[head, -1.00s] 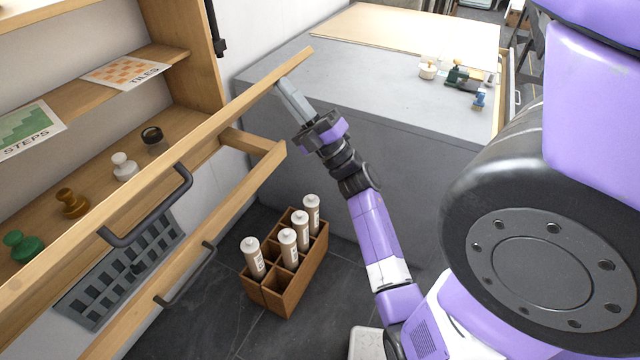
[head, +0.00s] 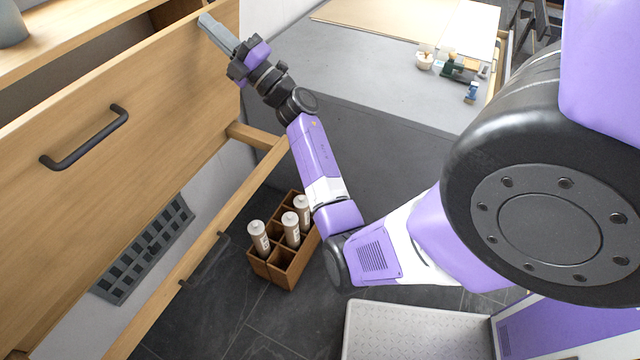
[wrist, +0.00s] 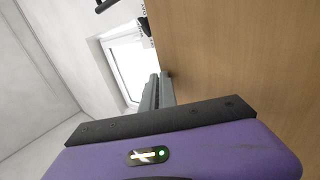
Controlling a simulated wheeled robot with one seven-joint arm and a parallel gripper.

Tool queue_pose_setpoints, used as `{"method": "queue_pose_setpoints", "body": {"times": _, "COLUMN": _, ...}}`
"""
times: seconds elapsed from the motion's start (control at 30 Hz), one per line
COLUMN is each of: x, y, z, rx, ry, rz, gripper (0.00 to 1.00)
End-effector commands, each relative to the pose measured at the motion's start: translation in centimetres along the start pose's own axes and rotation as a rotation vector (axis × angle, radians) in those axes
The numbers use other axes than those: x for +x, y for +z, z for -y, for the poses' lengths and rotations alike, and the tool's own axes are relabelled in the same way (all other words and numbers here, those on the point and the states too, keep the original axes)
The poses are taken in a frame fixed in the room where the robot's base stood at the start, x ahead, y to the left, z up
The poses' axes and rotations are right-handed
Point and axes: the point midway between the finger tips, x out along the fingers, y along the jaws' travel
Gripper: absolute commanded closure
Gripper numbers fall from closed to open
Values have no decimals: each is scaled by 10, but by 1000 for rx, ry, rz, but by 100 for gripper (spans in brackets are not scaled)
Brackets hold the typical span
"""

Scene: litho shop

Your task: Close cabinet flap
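The cabinet flap (head: 150,100) is a wide light wood panel with a dark bar handle (head: 85,138). It is swung up steeply, its front face towards me, and hides most of the shelves behind it. A gap still shows above its top edge. My gripper (head: 205,22) is at the flap's upper right corner, its grey fingers together with nothing between them. In the wrist view the flap (wrist: 240,60) fills the right side and the fingers (wrist: 159,80) lie along its face. Whether they touch it I cannot tell.
Below the flap an open drawer (head: 215,230) with a dark handle juts out. A wooden crate (head: 285,268) with white bottles stands on the dark floor. A grey counter (head: 370,75) with small items is behind my arm.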

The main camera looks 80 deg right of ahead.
Motion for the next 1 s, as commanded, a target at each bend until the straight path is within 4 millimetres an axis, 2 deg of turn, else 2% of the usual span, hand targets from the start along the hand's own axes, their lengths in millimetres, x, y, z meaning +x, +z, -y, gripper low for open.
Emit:
{"method": "queue_pose_setpoints", "body": {"times": 0.03, "x": 12, "y": -1, "z": 2, "rx": 1, "ry": 4, "rz": -3, "gripper": 100}}
{"method": "queue_pose_setpoints", "body": {"times": 0.1, "x": 23, "y": 0, "z": 6, "rx": 0, "ry": 3, "rz": -2, "gripper": 100}}
{"method": "queue_pose_setpoints", "body": {"times": 0.3, "x": 43, "y": -1, "z": 14, "rx": 0, "ry": 2, "rz": -2, "gripper": 100}}
{"method": "queue_pose_setpoints", "body": {"times": 0.5, "x": 48, "y": 0, "z": 18, "rx": -1, "ry": 1, "rz": -1, "gripper": 100}}
{"method": "queue_pose_setpoints", "body": {"times": 1.0, "x": 47, "y": -1, "z": 18, "rx": 0, "ry": -1, "rz": -1, "gripper": 100}}
